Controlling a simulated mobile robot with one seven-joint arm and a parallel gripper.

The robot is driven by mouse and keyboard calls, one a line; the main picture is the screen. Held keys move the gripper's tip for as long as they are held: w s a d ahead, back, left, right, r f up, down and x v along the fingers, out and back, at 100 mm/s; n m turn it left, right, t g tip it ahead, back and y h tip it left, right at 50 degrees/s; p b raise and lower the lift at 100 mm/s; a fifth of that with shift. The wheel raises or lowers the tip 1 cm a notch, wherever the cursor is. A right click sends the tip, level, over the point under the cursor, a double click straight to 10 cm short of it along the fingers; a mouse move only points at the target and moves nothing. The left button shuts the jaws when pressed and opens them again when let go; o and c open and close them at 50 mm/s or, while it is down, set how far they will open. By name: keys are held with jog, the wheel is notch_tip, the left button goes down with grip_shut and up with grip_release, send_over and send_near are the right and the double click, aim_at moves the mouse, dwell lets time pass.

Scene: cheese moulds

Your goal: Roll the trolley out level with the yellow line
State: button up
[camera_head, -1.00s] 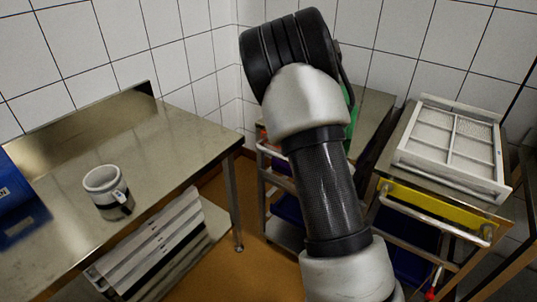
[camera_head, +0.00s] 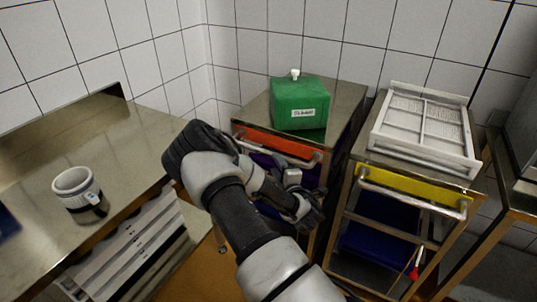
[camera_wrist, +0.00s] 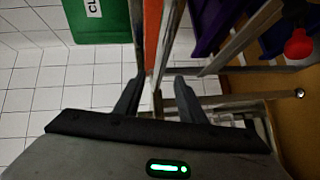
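Two metal trolleys stand side by side against the tiled wall. The left trolley has an orange front strip (camera_head: 277,145) and a bar handle (camera_head: 300,160); the right one has a yellow front strip (camera_head: 412,186) and its own handle (camera_head: 410,198). My gripper (camera_head: 308,208) is in front of the left trolley, below its handle. In the wrist view my gripper (camera_wrist: 158,95) is open, with its two dark fingers apart. A metal bar shows beyond and between the fingertips, near the orange strip (camera_wrist: 152,35). I cannot tell whether they touch. No yellow line on the floor is visible.
A green labelled container (camera_head: 300,103) stands on the left trolley. A white mould frame (camera_head: 426,130) lies on the right trolley. A steel table (camera_head: 110,135) with a mug (camera_head: 78,190) is at left. Another steel table (camera_head: 515,190) is close at right.

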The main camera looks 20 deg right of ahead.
aim_at(270, 155)
jog(key=w, duration=0.3)
jog(key=w+f, duration=0.1)
jog(key=w, duration=0.2)
jog(key=w+d, duration=0.1)
jog(key=w, duration=0.2)
jog(key=shift+w+f, duration=0.15)
jog(key=shift+w, duration=0.1)
jog(key=shift+c, duration=0.5)
grip_shut()
